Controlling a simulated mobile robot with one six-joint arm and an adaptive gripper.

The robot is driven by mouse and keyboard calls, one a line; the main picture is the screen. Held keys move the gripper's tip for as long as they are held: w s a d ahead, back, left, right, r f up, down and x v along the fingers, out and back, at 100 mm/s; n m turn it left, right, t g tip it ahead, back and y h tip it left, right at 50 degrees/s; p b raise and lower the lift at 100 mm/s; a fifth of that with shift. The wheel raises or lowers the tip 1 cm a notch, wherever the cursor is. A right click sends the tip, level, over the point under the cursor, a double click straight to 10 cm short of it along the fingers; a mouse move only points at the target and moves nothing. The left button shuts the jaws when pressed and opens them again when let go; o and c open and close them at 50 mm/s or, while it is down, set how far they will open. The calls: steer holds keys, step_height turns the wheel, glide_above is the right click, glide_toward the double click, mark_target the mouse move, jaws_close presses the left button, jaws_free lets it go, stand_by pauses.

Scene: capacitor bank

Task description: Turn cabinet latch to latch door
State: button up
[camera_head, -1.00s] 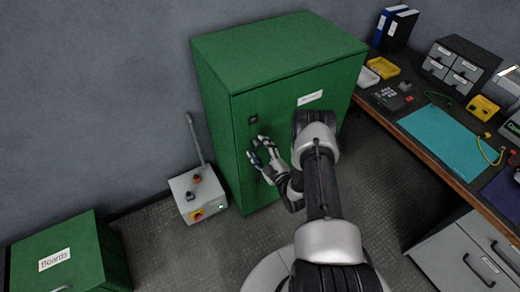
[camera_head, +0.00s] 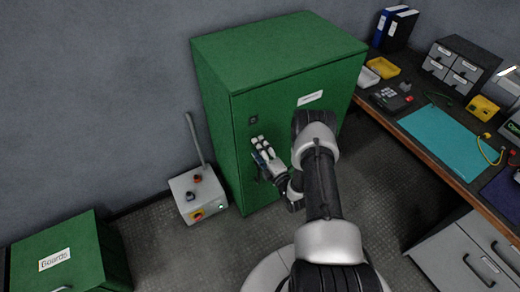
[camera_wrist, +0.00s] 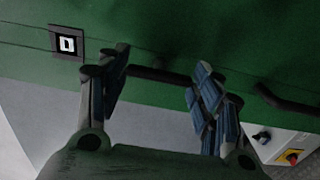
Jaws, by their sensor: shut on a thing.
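The tall green cabinet (camera_head: 235,140) stands against the wall with its door flush against its front. Its small square black latch (camera_head: 252,119) is near the door's left edge. In the wrist view the latch (camera_wrist: 68,43) shows a pale centre and lies left of my fingers. My gripper (camera_head: 262,148) is at the door front just below the latch, apart from it. In the wrist view my gripper (camera_wrist: 160,82) has its blue-padded fingers on either side of a dark handle bar (camera_wrist: 160,75), shut on it. The fingers hide part of the bar.
A grey control box (camera_head: 190,200) with knobs and an upright grey rod stands on the floor left of the cabinet. A lower green cabinet (camera_head: 62,235) is at the front left. A workbench (camera_head: 420,140) with drawers and tools runs along the right.

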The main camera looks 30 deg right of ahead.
stand_by(0.4)
steer(key=o, duration=1.1)
steer(key=shift+c, duration=0.2)
steer(key=shift+s, duration=0.1)
steer(key=s, duration=1.2)
steer(key=shift+d, duration=0.2)
